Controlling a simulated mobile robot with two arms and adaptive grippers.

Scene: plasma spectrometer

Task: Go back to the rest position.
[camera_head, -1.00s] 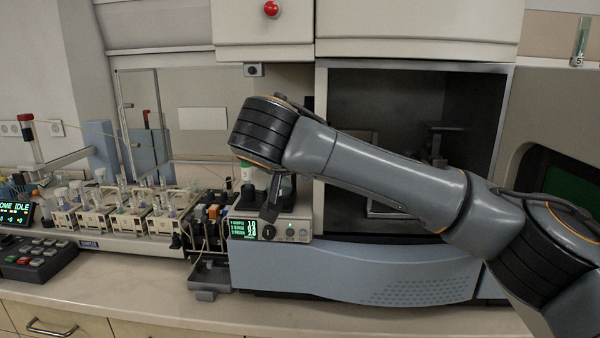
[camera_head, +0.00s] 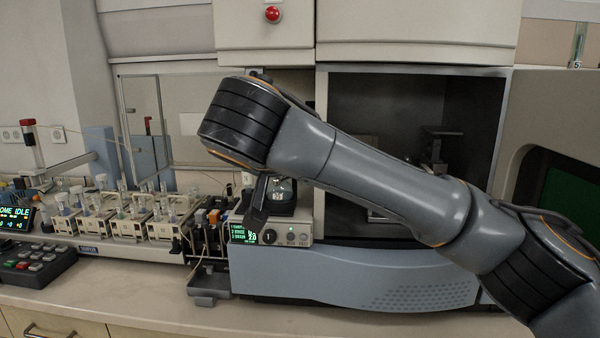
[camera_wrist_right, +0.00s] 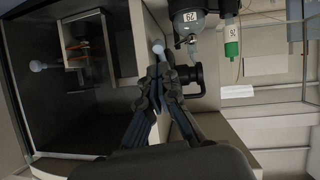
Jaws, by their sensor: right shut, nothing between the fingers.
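My right arm comes in from the right in the head view and crosses in front of the spectrometer (camera_head: 350,270). Its wrist is at the upper middle, and a dark gripper part hangs below it, with the rest hidden behind the wrist. In the right wrist view my right gripper (camera_wrist_right: 160,75) has its fingers together with nothing held between them. Just beyond the fingers are a glass bulb with a label (camera_wrist_right: 190,20), a black knob (camera_wrist_right: 190,78) and a green-ended tube (camera_wrist_right: 232,40). I cannot tell whether the fingers touch anything. My left gripper is not in view.
The spectrometer's dark open compartment (camera_head: 375,110) lies behind my forearm. A small unit with a green display (camera_head: 243,234) stands below my wrist. Several sample holders (camera_head: 125,222) and a keypad box (camera_head: 30,262) are to the left.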

